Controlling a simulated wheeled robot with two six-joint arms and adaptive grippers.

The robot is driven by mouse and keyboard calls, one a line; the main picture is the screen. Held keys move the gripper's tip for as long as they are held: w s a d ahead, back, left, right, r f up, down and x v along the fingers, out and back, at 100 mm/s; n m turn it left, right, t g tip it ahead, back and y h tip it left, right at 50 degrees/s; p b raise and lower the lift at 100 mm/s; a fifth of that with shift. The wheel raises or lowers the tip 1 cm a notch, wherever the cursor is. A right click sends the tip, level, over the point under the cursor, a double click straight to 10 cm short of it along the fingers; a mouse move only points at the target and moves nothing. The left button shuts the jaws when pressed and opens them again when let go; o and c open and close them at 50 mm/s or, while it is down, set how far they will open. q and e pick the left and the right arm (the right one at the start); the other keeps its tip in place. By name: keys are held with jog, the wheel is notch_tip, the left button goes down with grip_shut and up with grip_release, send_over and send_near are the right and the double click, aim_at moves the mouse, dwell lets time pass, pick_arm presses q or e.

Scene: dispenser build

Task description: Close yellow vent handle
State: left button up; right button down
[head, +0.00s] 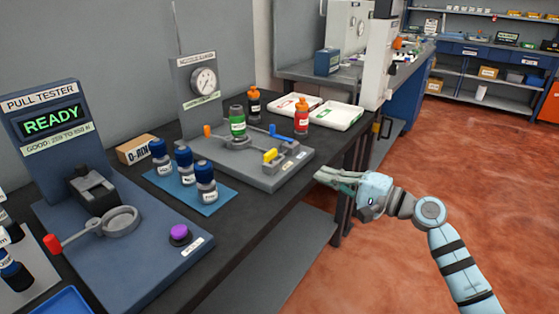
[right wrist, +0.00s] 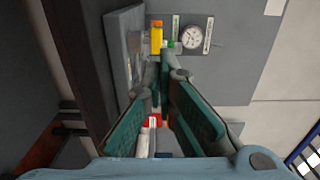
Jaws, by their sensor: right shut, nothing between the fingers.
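The yellow vent handle (head: 270,156) sits near the front right of the grey gauge fixture (head: 225,170) on the dark bench. It also shows in the right wrist view (right wrist: 156,38), just beyond the fingertips and slightly left of the middle. Its exact turn angle is hard to tell. My right gripper (head: 318,175) is shut and empty, to the right of the fixture and past the bench's front edge, apart from the handle. The fingers come together at the tips in the right wrist view (right wrist: 159,66). My left gripper is not in view.
A blue handle (head: 280,135) and a green-banded bottle (head: 237,125) are on the fixture behind the yellow handle. A round gauge (head: 204,81) stands on its back panel. White trays (head: 338,116) and an orange bottle (head: 301,118) are behind. Open floor lies right.

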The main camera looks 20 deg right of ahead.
send_near(270, 156)
jog(key=b+x, duration=0.1)
jog(key=x, duration=0.5)
jog(key=shift+w+a, duration=0.25)
jog(key=shift+a, duration=0.1)
jog(key=shift+w+a, duration=0.1)
jog(key=shift+w, duration=0.05)
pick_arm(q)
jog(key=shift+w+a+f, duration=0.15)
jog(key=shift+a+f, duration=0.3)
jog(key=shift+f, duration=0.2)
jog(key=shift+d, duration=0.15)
